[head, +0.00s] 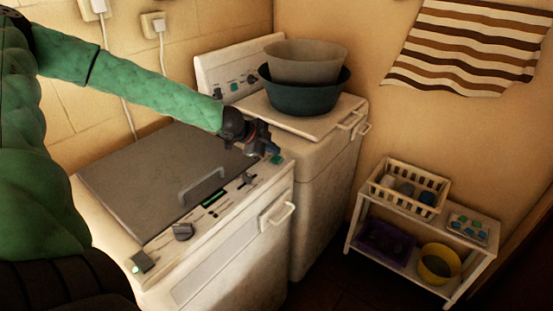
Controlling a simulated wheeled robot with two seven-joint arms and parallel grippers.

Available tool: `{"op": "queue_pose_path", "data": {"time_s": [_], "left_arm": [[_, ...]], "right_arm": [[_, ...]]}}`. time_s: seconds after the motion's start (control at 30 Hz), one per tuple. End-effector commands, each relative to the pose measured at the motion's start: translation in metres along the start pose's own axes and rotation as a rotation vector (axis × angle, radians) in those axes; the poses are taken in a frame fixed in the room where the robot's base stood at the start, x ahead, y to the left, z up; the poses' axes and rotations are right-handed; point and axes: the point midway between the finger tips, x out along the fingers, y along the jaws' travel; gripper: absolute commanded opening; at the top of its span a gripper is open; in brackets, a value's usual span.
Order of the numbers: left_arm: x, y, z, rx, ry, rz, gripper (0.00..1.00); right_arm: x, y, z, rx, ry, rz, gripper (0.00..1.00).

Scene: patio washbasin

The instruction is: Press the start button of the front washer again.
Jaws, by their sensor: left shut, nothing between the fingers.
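The front washer (228,262) stands at lower left with its grey lid (140,175) down. Its control panel holds a dark knob (183,231), a small lit green display (213,198) and a dark control with a green light (143,262) at the near left end. I cannot tell which control is the start button. My left arm reaches across from the left above the lid. My left gripper (272,156) is shut and empty at the far right end of the panel, pointing down and right. I cannot tell if it touches the panel. My right gripper is out of view.
A second washer (325,185) stands behind, with a grey basin (305,62) stacked in a dark teal basin (302,97) on its top. A white shelf (385,210) at right bears a basket (409,174) and a yellow bucket (437,266). Wall sockets with cords are at upper left.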

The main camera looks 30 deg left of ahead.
Motion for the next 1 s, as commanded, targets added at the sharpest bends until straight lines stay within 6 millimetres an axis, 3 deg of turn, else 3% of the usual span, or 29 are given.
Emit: {"op": "queue_pose_path", "data": {"time_s": [1.0], "left_arm": [[0.005, 0.004, 0.004, 0.001, 0.000, 0.000, 0.00]], "right_arm": [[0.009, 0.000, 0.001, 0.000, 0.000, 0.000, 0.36]]}}
